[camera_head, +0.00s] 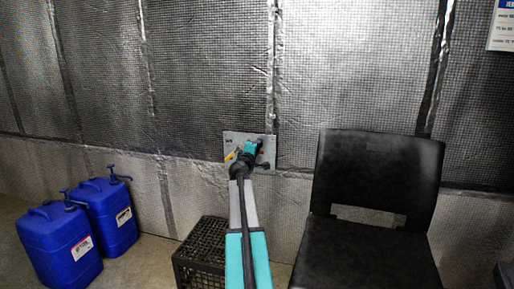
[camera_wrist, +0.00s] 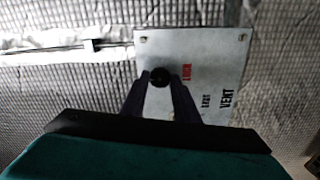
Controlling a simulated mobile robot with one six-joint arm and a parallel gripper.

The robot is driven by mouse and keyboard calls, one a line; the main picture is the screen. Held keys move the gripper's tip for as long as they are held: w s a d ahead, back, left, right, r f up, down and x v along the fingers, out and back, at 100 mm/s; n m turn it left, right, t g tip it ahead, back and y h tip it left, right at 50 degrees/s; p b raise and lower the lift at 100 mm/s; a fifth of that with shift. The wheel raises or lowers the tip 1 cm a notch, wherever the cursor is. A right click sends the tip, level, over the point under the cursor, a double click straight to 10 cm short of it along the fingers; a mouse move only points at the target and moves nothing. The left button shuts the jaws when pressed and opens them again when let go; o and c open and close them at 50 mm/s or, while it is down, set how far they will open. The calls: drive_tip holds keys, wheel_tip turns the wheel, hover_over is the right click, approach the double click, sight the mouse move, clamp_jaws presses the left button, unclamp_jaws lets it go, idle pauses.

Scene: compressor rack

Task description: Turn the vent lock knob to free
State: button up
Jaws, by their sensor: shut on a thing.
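The vent lock knob (camera_wrist: 160,76) is small, round and black, on a pale metal plate (camera_wrist: 215,55) in the wrist view. The plate carries a red LOCK label, a black VENT label and a smaller black label too blurred to read surely. My gripper (camera_wrist: 161,86) has its two dark fingers on either side of the knob, shut on it. Which way the knob points cannot be told. In the head view my gripper (camera_head: 259,146) is at the plate (camera_head: 233,137) on the wall, and my arm hides the knob.
A black chair (camera_head: 375,180) stands right of my arm. A black crate (camera_head: 204,250) is on the floor at lower left of it. Two blue jugs (camera_head: 58,245) (camera_head: 106,215) stand further left. A thin rod (camera_wrist: 60,47) runs along the foil wall beside the plate.

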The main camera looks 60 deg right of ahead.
drive_tip(key=o, duration=1.1)
drive_tip(key=shift+c, duration=0.2)
drive_tip(key=shift+s+a, duration=0.1)
drive_tip(key=shift+a, duration=0.1)
drive_tip(key=p+v, duration=0.2)
drive_tip(key=v, duration=1.1)
drive_tip(key=shift+a, duration=0.2)
drive_tip(key=shift+r, duration=0.1)
